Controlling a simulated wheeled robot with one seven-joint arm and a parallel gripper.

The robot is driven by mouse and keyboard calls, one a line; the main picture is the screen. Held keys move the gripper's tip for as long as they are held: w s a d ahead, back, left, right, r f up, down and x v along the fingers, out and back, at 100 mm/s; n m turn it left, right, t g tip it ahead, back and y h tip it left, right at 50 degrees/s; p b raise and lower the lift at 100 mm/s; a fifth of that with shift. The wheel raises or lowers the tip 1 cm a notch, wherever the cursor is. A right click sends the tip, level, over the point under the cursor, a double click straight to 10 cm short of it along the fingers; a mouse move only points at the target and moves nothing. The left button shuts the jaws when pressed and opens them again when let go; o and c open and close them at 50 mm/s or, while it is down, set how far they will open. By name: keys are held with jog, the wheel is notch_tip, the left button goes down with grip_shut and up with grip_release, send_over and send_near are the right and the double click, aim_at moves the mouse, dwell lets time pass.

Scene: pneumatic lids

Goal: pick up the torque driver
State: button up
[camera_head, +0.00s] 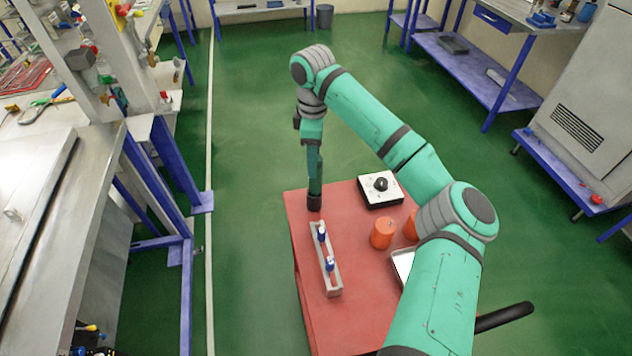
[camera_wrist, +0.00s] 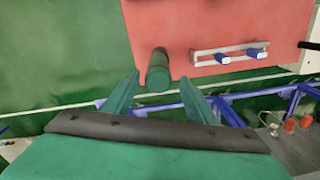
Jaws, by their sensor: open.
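A short upright green cylinder with a dark lower part, which looks like the torque driver (camera_wrist: 158,74), stands near the corner of the red table top (camera_wrist: 222,24). In the head view its dark base (camera_head: 314,202) shows at the table's far left corner. My gripper (camera_head: 315,172) points down above it. In the wrist view the two green fingers of my gripper (camera_wrist: 159,80) are spread apart, with the cylinder showing between their tips. The fingers look empty. I cannot tell how far the tips are above the cylinder or whether they reach beside it.
A pale rack (camera_head: 325,262) with two blue-topped pieces stands close to the cylinder. An orange cylinder (camera_head: 382,233), a white box with a black knob (camera_head: 379,190) and a pale tray (camera_head: 403,264) are farther right. A metal workbench (camera_head: 60,190) stands left, across green floor.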

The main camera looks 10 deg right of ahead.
aim_at(315, 183)
jog(key=f, duration=0.6)
jog(key=shift+w+d+f, duration=0.1)
jog(key=shift+d+f, duration=0.05)
jog(key=shift+d, duration=0.1)
jog(key=shift+f, duration=0.7)
jog(key=shift+c, duration=0.7)
jog(key=c, duration=1)
grip_shut()
jog(key=shift+r, duration=0.15)
